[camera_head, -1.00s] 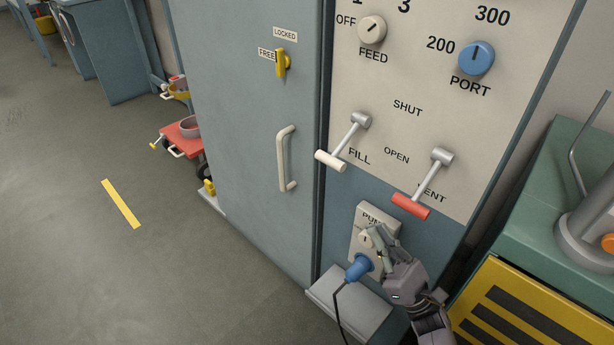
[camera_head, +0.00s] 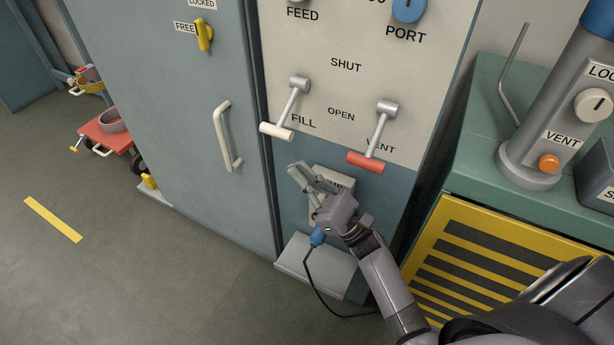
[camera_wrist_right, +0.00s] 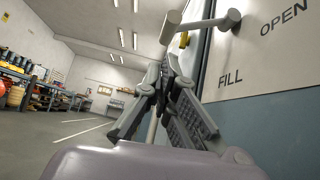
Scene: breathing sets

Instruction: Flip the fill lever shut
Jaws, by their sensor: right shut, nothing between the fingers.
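The fill lever (camera_head: 291,108) has a metal arm and a white cross handle. It slants down and to the left from its pivot, toward the OPEN side, beside the FILL label. My right gripper (camera_head: 297,169) is shut and empty, a little below the white handle in the head view, with a gap between them. In the right wrist view the gripper (camera_wrist_right: 168,62) points up toward the lever's handle (camera_wrist_right: 170,27), which is just beyond the fingertips. My left gripper is not in view.
The vent lever (camera_head: 376,136) with a red handle hangs to the right. A pump plate (camera_head: 335,177) with a blue plug (camera_head: 318,236) and cable is partly behind my right gripper. A cabinet door handle (camera_head: 224,137) is to the left. A green bench (camera_head: 480,125) stands at right.

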